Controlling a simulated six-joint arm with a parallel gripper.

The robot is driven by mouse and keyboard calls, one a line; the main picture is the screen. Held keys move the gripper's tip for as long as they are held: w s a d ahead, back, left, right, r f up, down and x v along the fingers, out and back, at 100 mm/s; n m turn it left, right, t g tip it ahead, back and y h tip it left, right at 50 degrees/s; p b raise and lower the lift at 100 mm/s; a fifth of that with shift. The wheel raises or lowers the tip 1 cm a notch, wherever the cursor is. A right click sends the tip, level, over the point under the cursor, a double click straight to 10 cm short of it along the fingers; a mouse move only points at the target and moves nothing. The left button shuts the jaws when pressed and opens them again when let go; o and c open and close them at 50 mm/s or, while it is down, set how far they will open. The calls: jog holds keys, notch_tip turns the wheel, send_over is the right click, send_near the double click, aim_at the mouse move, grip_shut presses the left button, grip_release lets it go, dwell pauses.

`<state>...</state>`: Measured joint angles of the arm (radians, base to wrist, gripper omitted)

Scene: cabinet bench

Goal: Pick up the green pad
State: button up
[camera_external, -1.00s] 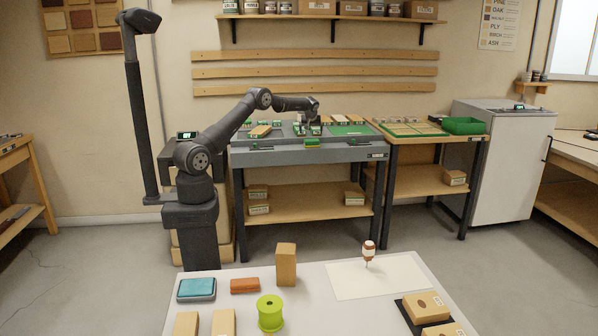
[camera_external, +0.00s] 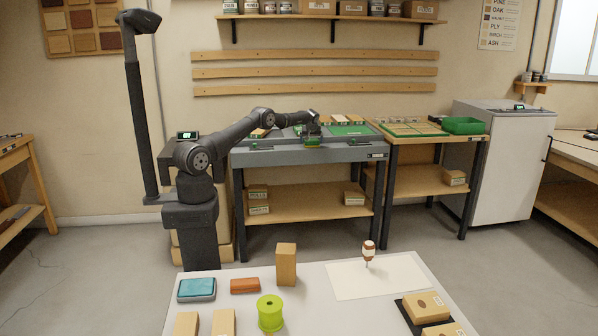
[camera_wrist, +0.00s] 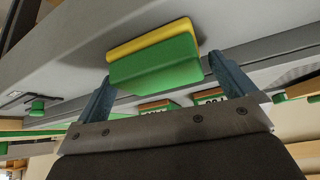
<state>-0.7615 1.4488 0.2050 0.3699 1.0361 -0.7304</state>
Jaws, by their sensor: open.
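The green pad (camera_wrist: 155,64) has a yellow layer along one side and sits on the grey front of the bench in the wrist view. It also shows small at the bench's front edge in the external view (camera_external: 312,142), just below my gripper (camera_external: 313,130). In the wrist view my gripper (camera_wrist: 160,69) is open, with a blue-grey finger near each end of the pad. The pad lies at the gap between the fingertips; I see no clear contact.
The grey bench (camera_external: 270,155) has other small green pieces along its front and items on its top. A white table (camera_external: 300,300) with several objects is in the foreground.

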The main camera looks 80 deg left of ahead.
jog(key=c, duration=0.9)
